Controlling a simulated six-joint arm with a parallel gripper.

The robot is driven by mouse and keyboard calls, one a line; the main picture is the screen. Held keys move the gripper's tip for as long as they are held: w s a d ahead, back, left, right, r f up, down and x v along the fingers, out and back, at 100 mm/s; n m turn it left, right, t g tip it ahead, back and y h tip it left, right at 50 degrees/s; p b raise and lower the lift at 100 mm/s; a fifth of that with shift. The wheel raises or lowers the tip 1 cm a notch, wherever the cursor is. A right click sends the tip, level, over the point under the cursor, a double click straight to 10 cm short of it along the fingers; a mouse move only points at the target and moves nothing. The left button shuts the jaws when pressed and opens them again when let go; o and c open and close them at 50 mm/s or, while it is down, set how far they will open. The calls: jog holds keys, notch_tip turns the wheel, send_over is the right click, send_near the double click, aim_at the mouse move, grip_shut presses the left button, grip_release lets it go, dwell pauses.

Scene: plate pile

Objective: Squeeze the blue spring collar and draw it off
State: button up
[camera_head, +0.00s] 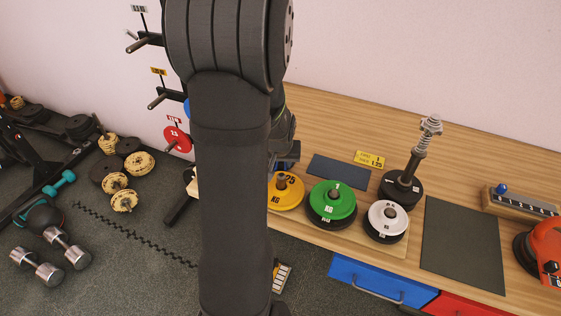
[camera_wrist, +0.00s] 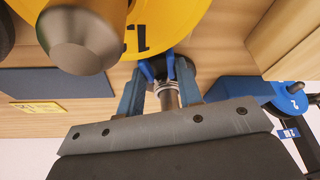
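The blue spring collar (camera_wrist: 168,87) has a silver coil and two blue handles, and sits around a steel bar (camera_wrist: 170,105). In the wrist view it lies between the two blue-grey fingers of my gripper (camera_wrist: 160,80). The fingers stand apart, one on each side of the handles. Narrow gaps seem to show, but contact is hard to tell. In the head view my arm hides the collar, and only a little of my gripper (camera_head: 285,157) shows past the arm. The lower part of the bar is hidden by the collar and fingers.
A yellow plate (camera_head: 287,199) lies close by; its post (camera_wrist: 78,38) looms near the wrist camera. Green (camera_head: 331,199) and white (camera_head: 388,218) plates stand right of it. A tall post (camera_head: 416,160) rises behind them. A blue plate (camera_wrist: 285,98) hangs on the wall.

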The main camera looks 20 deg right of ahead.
jog(key=shift+c, duration=0.8)
jog(key=shift+r, duration=0.1)
notch_tip(320, 180, up, 14)
jog(key=shift+r, duration=0.25)
dwell(1.9)
